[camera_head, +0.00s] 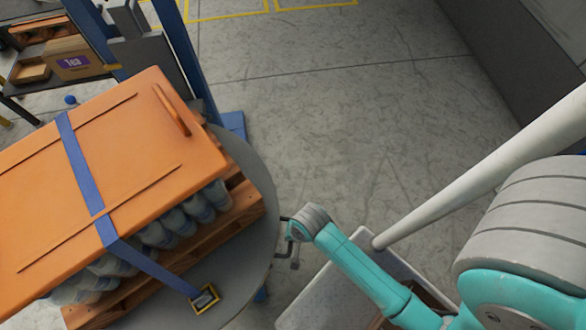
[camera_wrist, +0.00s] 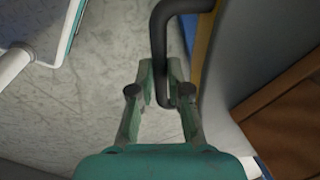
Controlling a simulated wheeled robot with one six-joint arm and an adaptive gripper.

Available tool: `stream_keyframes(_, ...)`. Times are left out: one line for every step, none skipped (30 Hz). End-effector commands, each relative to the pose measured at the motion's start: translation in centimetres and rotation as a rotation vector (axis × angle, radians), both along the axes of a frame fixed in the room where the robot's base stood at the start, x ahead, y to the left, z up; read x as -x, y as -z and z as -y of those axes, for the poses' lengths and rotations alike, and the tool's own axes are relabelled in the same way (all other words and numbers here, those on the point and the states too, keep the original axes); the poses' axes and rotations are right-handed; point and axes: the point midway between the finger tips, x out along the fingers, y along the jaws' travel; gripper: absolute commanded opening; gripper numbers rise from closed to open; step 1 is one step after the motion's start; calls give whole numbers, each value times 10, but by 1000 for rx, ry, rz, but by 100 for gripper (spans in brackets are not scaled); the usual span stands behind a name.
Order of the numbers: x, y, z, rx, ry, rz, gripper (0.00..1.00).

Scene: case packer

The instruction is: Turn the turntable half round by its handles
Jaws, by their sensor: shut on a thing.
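The turntable (camera_head: 250,168) is a round grey disc at the left of the head view. It carries a wooden pallet (camera_head: 225,232) of bottles under an orange cover (camera_head: 90,150), tied with a blue strap (camera_head: 88,180). In the wrist view, a dark bent handle (camera_wrist: 157,45) stands out from the turntable's rim (camera_wrist: 240,65). My gripper (camera_wrist: 160,75) is shut on the handle's upright part, which runs down between the fingers. In the head view my gripper (camera_head: 290,232) is at the turntable's right edge, small and partly hidden by my wrist.
A blue post frame (camera_head: 180,50) stands behind the turntable. A bench with a cardboard box (camera_head: 75,58) is at the far left. A pale tray or bin (camera_head: 315,300) lies below my arm. Grey floor (camera_head: 350,120) is clear behind and right of the turntable.

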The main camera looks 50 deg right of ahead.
Motion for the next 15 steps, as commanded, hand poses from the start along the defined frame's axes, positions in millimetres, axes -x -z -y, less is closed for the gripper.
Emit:
stream_keyframes(2,1,0,1,1,-4,0)
stream_keyframes(2,1,0,1,1,-4,0)
stream_keyframes(2,1,0,1,1,-4,0)
stream_keyframes(2,1,0,1,1,-4,0)
stream_keyframes(2,1,0,1,0,-4,0)
stream_keyframes(2,1,0,1,0,-4,0)
stream_keyframes(2,1,0,1,0,-4,0)
stream_keyframes(2,1,0,1,0,-4,0)
stream_keyframes(2,1,0,0,-1,-5,24)
stream_keyframes(2,1,0,1,0,-4,31)
stream_keyframes(1,1,0,0,0,-4,39)
stream_keyframes(1,1,0,0,0,-4,41)
stream_keyframes(1,1,0,0,0,-4,41)
stream_keyframes(1,1,0,0,0,-3,41)
stream_keyframes(1,1,0,0,0,-3,41)
